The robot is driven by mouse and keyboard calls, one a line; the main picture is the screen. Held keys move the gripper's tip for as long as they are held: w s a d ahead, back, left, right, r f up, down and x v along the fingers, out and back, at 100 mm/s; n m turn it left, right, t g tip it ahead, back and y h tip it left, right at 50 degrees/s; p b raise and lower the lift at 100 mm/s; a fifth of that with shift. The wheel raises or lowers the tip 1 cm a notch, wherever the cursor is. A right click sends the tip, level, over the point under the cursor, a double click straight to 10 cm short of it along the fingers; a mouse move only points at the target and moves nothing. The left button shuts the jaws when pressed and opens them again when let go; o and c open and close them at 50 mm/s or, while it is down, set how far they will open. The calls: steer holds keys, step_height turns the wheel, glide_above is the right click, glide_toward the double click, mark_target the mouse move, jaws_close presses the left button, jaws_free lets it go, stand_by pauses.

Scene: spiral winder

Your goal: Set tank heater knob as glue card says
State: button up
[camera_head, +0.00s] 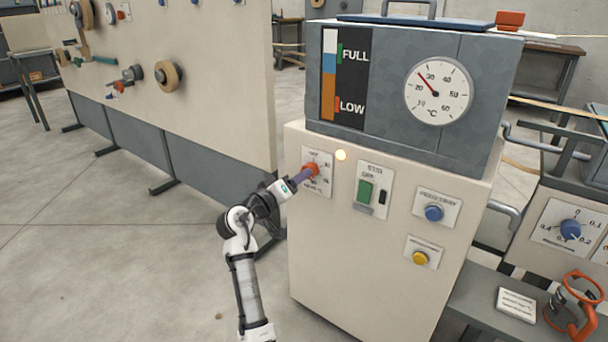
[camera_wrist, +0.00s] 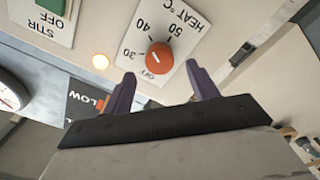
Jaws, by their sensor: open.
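The orange heater knob (camera_head: 311,169) sits on a white plate on the cream front of the tank cabinet. In the wrist view the knob (camera_wrist: 158,59) shows on its HEAT °C scale, marked OFF, 30, 40 and 50. Its pale pointer mark seems to lie toward 30, but is small. My gripper (camera_wrist: 160,69) is open, its two purple fingers pointing at the knob, one on either side in the picture; contact cannot be told. In the head view my gripper (camera_head: 301,176) partly covers the knob. A small white card (camera_head: 517,304) lies at lower right, its text unreadable.
A lit lamp (camera_head: 340,155) and a green STIR switch (camera_head: 365,191) are right of the knob. The tank's round thermometer (camera_head: 438,91) points near 30. Blue (camera_head: 434,213) and yellow (camera_head: 419,258) buttons sit lower.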

steer(key=v, duration=0.9)
steer(key=shift+p, duration=0.3)
steer(key=shift+s, duration=0.1)
